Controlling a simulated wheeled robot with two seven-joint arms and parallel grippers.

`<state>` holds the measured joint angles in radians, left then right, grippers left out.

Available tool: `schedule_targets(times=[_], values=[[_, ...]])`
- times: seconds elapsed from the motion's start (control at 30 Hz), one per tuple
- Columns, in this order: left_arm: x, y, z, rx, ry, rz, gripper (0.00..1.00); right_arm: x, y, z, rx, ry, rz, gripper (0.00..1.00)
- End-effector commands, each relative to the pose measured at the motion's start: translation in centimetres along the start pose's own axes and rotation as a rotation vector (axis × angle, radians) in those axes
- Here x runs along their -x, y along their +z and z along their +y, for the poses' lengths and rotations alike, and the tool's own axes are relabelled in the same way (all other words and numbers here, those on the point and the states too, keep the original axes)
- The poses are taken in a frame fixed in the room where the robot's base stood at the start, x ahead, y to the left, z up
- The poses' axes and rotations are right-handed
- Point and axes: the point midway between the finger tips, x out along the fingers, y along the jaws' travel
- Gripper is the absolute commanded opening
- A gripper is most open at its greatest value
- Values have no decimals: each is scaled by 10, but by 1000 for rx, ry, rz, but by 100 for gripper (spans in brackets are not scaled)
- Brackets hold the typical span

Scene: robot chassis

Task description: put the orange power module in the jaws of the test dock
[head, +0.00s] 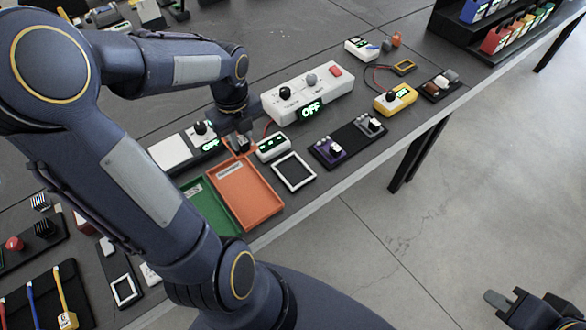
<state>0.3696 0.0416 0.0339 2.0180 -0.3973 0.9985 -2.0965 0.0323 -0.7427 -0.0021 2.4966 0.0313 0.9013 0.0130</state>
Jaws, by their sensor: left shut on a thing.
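My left gripper (240,145) points down just beyond the far edge of the orange tray. It is shut on a small orange piece (228,150), which appears to be the orange power module; the fingers and wrist hide much of it. A small white unit with a green display (272,147) stands close to its right. I cannot tell for sure which device is the test dock; its jaws are not clearly visible. My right gripper (528,303) is over the floor at the bottom right, partly cut off by the frame, and looks open and empty.
A white box reading OFF (318,92), a black-and-purple fixture (347,145), a white frame (294,171) and a yellow meter (395,99) crowd the table. My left arm covers the table's left part.

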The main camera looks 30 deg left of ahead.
Motion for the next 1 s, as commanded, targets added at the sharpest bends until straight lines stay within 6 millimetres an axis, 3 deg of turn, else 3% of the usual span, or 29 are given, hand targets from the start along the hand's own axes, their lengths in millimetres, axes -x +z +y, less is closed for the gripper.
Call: schedule_targets(times=[0.33, 0.5, 0.8, 1.0], values=[[-36, -50, -68, -10, 4, 5, 0, 6, -3, -2, 0, 0, 1, 0], [-70, -64, -89, -5, 4, 4, 0, 3, -2, -1, 0, 0, 0, 0], [-95, -75, -106, -2, 2, 2, 0, 2, -1, -1, 0, 0, 0, 0], [-121, -75, -106, 1, 3, 1, 0, 4, -2, -2, 0, 0, 0, 0]])
